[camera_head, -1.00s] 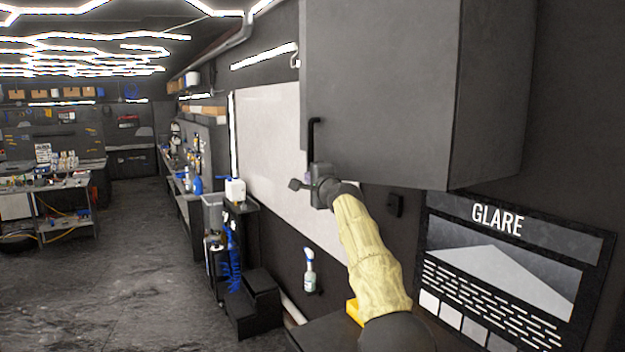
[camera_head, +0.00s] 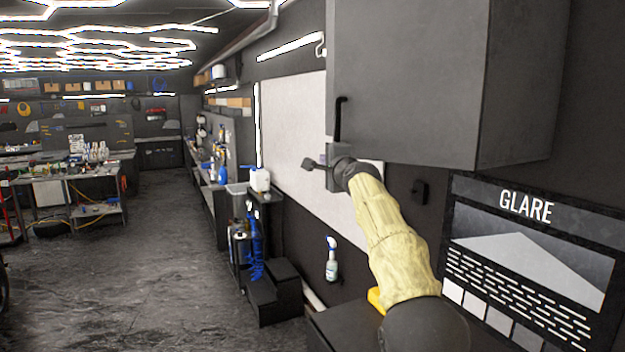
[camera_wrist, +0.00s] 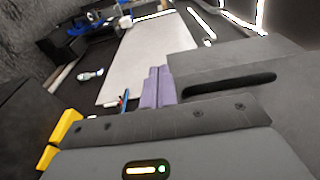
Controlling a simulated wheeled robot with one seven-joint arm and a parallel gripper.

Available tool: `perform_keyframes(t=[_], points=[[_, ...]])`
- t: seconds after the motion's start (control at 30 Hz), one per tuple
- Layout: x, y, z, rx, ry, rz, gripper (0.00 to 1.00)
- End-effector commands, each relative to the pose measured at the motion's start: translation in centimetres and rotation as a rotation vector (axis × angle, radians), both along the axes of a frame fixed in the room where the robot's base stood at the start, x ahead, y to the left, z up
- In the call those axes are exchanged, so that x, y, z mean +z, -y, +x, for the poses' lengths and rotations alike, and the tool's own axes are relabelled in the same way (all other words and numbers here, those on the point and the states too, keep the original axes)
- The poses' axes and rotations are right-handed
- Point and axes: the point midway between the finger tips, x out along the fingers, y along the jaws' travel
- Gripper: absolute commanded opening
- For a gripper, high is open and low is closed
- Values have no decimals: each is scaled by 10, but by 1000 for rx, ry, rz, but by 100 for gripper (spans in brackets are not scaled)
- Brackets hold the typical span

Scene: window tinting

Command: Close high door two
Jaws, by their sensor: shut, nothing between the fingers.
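A dark grey wall cabinet (camera_head: 420,80) hangs at the upper right of the head view. A black vertical bar handle (camera_head: 340,120) is near the left edge of its large grey face. I cannot tell for sure how far this door stands open. My gripper (camera_head: 312,163) is shut and empty, just below and left of the handle's lower end, under the cabinet's bottom edge. In the wrist view the shut fingers (camera_wrist: 154,88) are beside the grey panel (camera_wrist: 215,62), with the dark handle (camera_wrist: 235,85) to their right and apart from them.
A white board (camera_head: 293,115) is on the wall behind the gripper. A spray bottle (camera_head: 331,258) hangs lower on the wall. Black steps (camera_head: 275,290) and a cart with a white jug (camera_head: 260,180) stand left. The floor (camera_head: 150,250) at left is open.

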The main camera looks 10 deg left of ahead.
Motion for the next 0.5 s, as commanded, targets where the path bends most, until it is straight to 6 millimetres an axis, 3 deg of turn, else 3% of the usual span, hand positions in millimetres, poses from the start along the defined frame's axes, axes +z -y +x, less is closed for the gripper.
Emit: perform_keyframes(t=[0.5], points=[[-3, -10, -69, -11, 0, 0, 0]])
